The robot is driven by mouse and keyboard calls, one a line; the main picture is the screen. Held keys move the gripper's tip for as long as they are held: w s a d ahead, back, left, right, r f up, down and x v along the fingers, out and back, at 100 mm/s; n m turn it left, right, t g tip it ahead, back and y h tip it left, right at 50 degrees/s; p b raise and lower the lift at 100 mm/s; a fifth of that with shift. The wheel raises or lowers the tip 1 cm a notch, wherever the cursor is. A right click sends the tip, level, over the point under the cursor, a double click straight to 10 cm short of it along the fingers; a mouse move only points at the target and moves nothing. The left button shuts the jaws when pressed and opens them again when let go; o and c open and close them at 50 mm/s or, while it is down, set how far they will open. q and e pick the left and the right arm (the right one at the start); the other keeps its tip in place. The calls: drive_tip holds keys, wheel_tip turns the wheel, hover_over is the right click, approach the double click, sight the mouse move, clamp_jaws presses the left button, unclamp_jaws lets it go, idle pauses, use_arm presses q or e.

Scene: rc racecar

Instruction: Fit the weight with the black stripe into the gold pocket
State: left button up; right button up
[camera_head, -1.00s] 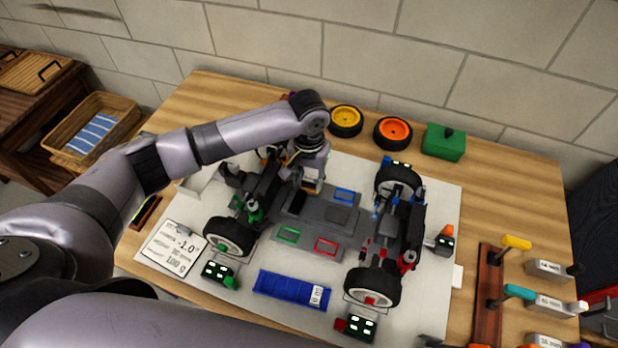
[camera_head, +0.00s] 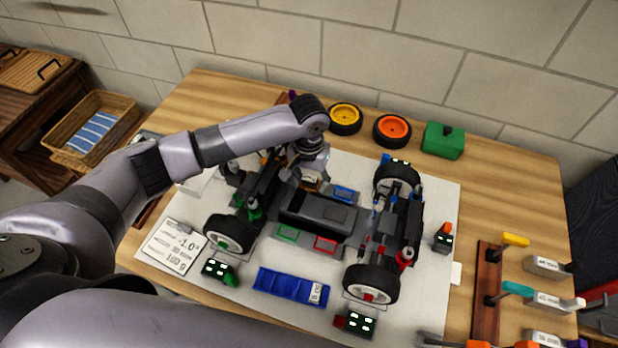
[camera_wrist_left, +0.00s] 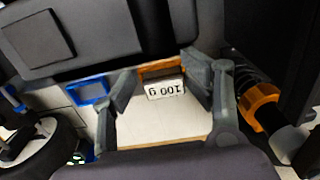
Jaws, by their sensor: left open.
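The weight (camera_wrist_left: 164,91), a small block with a white face reading "100 g" upside down, shows between my left fingers in the left wrist view. A dark band runs along its upper edge. The gold pocket (camera_wrist_left: 160,70) shows as an orange-gold edge right against the weight. I cannot tell whether the weight is fully seated in it. My left gripper (camera_wrist_left: 160,78) is open, with a finger on either side of the weight and gaps visible. In the head view the left gripper (camera_head: 311,172) is over the car's far side, partly hiding the pocket. My right gripper is not in view.
The car chassis (camera_head: 322,214) has blue (camera_head: 345,193), green (camera_head: 287,233) and red (camera_head: 326,244) pockets. A coil shock with an orange collar (camera_wrist_left: 256,104) is close to the right finger. A blue tray (camera_head: 290,286) lies in front. Yellow (camera_head: 345,118) and orange (camera_head: 392,131) wheels stand behind.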

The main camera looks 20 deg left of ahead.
sight(308, 181)
use_arm(q)
drive_tip(key=shift+s+a+f, duration=0.1)
drive_tip(key=shift+r, duration=0.45)
wheel_tip(308, 181, up, 13)
drive_tip(key=b, duration=0.1)
drive_tip(key=shift+f, duration=0.2)
idle(0.3)
